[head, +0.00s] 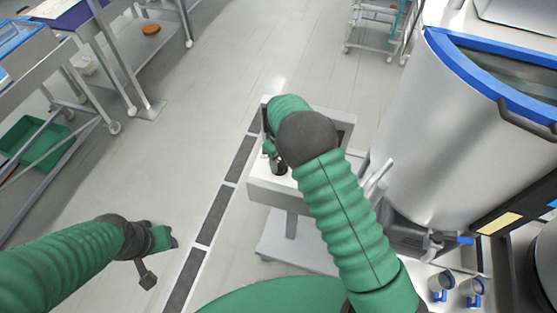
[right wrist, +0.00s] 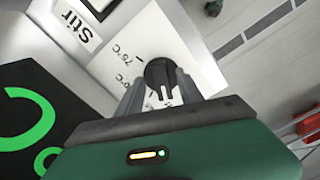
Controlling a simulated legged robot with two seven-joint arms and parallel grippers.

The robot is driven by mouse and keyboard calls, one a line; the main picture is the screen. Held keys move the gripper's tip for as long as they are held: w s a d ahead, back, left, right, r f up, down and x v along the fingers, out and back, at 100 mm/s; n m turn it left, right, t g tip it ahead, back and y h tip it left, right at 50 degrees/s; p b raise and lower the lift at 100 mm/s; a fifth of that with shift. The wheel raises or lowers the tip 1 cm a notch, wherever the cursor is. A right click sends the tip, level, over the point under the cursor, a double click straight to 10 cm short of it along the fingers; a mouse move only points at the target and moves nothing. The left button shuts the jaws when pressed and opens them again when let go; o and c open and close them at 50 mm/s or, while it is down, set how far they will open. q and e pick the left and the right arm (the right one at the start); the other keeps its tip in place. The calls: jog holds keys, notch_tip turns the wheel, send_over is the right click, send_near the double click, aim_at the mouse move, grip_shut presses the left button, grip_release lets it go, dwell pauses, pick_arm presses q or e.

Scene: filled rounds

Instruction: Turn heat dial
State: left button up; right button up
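The heat dial (right wrist: 160,74) is a round black knob on a white panel (right wrist: 185,42), with temperature marks such as 75°C printed beside it. It shows in the right wrist view. My right gripper (right wrist: 161,80) is at the dial, with one grey finger on each side of it. The fingers stand apart, and I cannot tell if they touch the knob. In the head view my right arm reaches down to the white-topped device (head: 262,184) and hides much of it. My left gripper (head: 160,258) hangs over the floor at the left, away from the device.
A label reading "Stir" (right wrist: 76,30) is on the panel near the dial. A large steel vat (head: 425,130) with a blue rim stands right of the device. Metal carts (head: 100,60) stand at the left. The floor between is clear.

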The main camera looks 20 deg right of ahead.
aim_at(279, 162)
jog(key=o, duration=0.6)
jog(key=shift+w, duration=0.1)
jog(key=shift+a, duration=0.1)
jog(key=shift+r, duration=0.25)
notch_tip(279, 162, up, 16)
jog(key=b, duration=0.4)
jog(key=shift+r, duration=0.15)
jog(key=shift+w, duration=0.1)
